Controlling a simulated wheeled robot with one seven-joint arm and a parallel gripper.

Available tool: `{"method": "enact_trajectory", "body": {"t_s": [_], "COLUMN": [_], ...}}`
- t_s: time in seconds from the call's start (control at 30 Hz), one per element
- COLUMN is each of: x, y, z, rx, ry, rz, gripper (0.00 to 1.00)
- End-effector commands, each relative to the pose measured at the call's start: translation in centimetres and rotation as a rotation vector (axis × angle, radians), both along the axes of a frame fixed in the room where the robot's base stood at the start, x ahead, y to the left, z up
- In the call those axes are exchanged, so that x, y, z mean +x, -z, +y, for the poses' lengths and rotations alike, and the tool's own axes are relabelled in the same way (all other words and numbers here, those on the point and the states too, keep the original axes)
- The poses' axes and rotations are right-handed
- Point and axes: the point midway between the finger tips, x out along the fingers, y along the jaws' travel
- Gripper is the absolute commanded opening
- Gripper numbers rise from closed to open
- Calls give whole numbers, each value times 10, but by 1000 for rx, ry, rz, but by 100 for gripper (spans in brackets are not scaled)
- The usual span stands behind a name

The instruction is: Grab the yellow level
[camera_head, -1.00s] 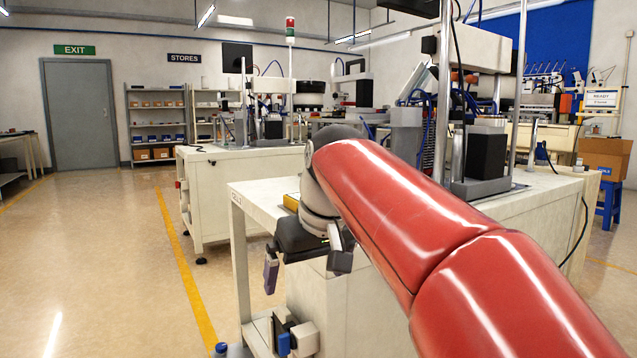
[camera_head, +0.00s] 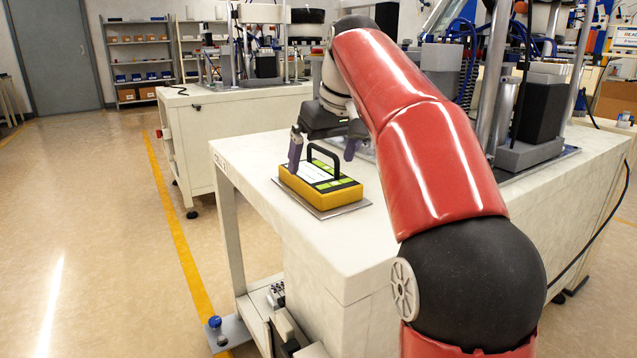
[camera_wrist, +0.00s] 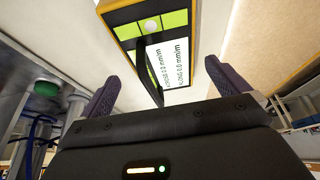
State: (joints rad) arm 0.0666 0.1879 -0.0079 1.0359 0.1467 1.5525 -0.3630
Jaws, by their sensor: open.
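The yellow level (camera_head: 318,185) lies on a thin grey plate (camera_head: 357,206) near the left corner of the white bench. It has a black arched handle, green panels and a white face. In the wrist view the level (camera_wrist: 155,45) is seen close up, with its handle crossing in front of the printed face. My gripper (camera_head: 322,150) is open, its two purple-grey fingers apart above and beside the level. In the wrist view the handle stands between and beyond the fingertips (camera_wrist: 165,85). I cannot tell whether either finger touches the level.
The white bench (camera_head: 345,245) has bare top in front of the plate. Machine columns and a black block (camera_head: 540,105) stand on the bench to the right of my arm. A second white bench (camera_head: 235,125) with equipment is behind. Open floor (camera_head: 90,230) lies to the left.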

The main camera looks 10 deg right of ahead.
Motion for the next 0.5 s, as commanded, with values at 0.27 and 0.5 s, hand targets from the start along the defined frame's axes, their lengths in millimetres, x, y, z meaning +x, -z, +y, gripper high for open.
{"method": "enact_trajectory", "body": {"t_s": [0.27,0.5], "x": [8,10], "y": [41,43], "z": [7,7], "rx": [0,0], "ry": [-1,0], "rz": [1,-1], "gripper": [100,100]}}
